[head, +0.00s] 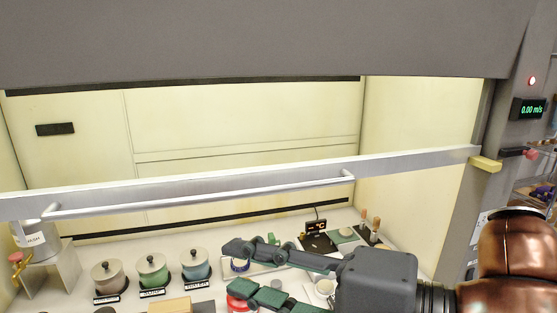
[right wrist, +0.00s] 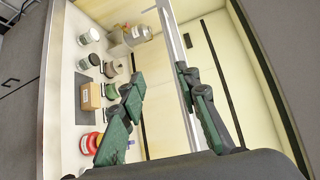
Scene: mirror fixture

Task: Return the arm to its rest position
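My right arm, copper coloured, comes in from the right in the head view. Its dark grey gripper (head: 230,266) points left over the bench of a fume hood, below the sash handle bar (head: 200,197) in the picture. Its two green-and-black fingers are spread apart with nothing held between them. In the right wrist view the open fingers (right wrist: 159,70) frame part of the silver sash rail (right wrist: 172,42), apparently beyond them. The gripper covers part of the bench and a red round object (head: 234,304). My left gripper is not in view.
Three lidded pots, grey (head: 109,279), green (head: 152,269) and blue (head: 195,264), stand behind labels. A metal can (head: 35,237) sits on a stand at left. A small display unit (head: 317,240) and wood-handled tools (head: 369,228) stand behind the gripper. The hood's right post (head: 470,190) is near my arm.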

